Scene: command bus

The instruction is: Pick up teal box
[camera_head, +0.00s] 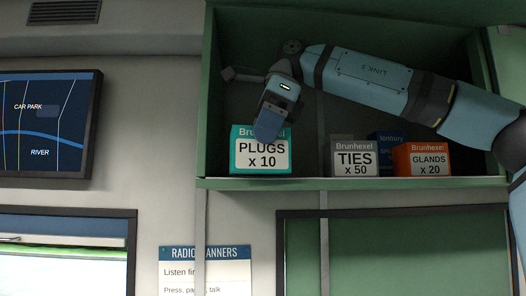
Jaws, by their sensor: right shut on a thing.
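The teal box (239,150), labelled "PLUGS x 10", sits at the left end of the green shelf (350,183). My right arm reaches in from the right. My right gripper (268,125) comes down over the top of the teal box and is shut on it, hiding part of its upper edge. The box looks upright, and I cannot tell if it is clear of the shelf board. My left gripper is not in view.
Right of the teal box stand a grey "TIES x 50" box (354,158), an orange "GLANDS x 20" box (422,159) and a dark blue box (384,140) behind them. The shelf's left side wall (210,90) is close to the teal box.

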